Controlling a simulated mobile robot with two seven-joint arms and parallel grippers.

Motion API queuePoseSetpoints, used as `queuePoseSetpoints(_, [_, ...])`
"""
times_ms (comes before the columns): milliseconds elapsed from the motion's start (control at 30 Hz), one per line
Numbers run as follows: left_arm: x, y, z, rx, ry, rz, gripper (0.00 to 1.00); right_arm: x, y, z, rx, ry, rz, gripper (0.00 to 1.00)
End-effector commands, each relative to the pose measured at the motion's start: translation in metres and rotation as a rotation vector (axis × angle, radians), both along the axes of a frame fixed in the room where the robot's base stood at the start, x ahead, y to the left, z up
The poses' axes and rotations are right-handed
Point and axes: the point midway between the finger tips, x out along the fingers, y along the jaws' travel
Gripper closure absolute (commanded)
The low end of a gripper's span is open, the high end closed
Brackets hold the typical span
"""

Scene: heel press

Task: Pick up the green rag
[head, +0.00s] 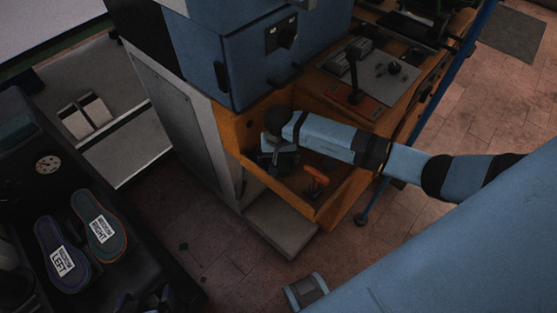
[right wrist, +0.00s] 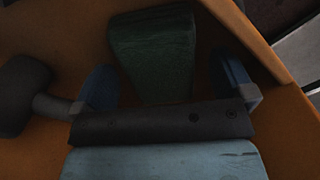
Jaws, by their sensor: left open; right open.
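The green rag (right wrist: 152,55) is a dark green, textured, folded piece on the orange floor of the open cabinet bay. In the right wrist view it lies between the two blue fingers of my right gripper (right wrist: 165,85), with clear gaps on both sides. Its near end is hidden behind the dark gripper bar. In the head view my right gripper (head: 278,160) is down inside the bay and partly covers the rag; contact cannot be told. My left gripper (head: 152,300) appears as a dark, partly cut-off shape at the lower left, away from the rag.
An orange-red handle (head: 316,176) stands in the bay, right of my right gripper. A dark rounded head on a grey shaft (right wrist: 22,92) is close to the left finger. The blue machine (head: 250,60) rises behind the bay. Two insoles (head: 98,225) lie on the black bench.

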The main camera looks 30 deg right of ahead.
Motion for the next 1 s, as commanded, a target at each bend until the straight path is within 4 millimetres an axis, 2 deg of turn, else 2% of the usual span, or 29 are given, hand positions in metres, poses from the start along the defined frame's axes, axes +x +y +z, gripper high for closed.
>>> queuePoseSetpoints(100, [0.001,0.001,0.0,0.002,-0.002,0.0,0.05,0.0,0.0,-0.007,0.0,-0.001,-0.001,0.0])
queuePoseSetpoints(300, [0.001,0.0,0.0,0.0,-0.002,0.001,0.05,0.0,0.0,-0.008,-0.001,-0.002,0.0,0.0])
queuePoseSetpoints(367, [0.001,0.0,0.001,-0.001,-0.003,0.002,0.05,0.0,0.0,-0.008,0.0,-0.001,0.0,0.11])
queuePoseSetpoints(533, [0.002,-0.002,0.001,-0.005,-0.002,0.005,0.05,0.0,0.0,-0.007,0.0,-0.001,0.0,0.51])
queuePoseSetpoints(600, [0.002,-0.002,0.002,-0.008,-0.003,0.006,0.05,0.0,0.0,-0.007,0.0,-0.001,0.0,0.57])
queuePoseSetpoints(867, [0.002,-0.003,0.002,-0.012,-0.003,0.008,0.05,0.0,0.0,-0.006,-0.001,-0.002,0.0,0.57])
queuePoseSetpoints(1000, [0.002,-0.003,0.003,-0.01,-0.003,0.007,0.05,0.001,0.0,0.002,0.0,-0.002,0.001,0.57])
